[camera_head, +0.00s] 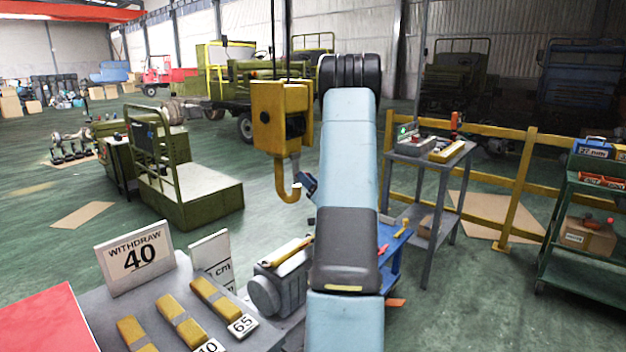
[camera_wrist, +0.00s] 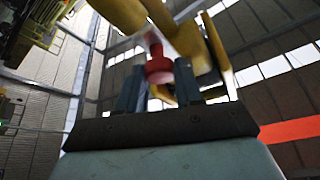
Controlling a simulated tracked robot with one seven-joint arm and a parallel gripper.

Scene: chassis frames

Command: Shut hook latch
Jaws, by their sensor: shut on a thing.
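A yellow hook block (camera_head: 281,115) hangs from above in the head view, with a yellow hook (camera_head: 285,185) below it. My gripper (camera_wrist: 158,78) is at the hook's right side, partly hidden by my arm in the head view. In the wrist view its two dark fingers stand either side of a red knob (camera_wrist: 158,66), and it is shut on that knob. The knob has a red stem running up toward yellow metal (camera_wrist: 185,40), which looks like the hook and its block. The latch's tongue is not clear, so I cannot tell its angle to the hook.
A grey table (camera_head: 160,290) at the front left carries a "WITHDRAW 40" sign (camera_head: 134,258) and several yellow straps. A grey trolley (camera_head: 430,160) and yellow railing (camera_head: 515,190) stand at right. A green cart (camera_head: 185,195) stands on open floor at left.

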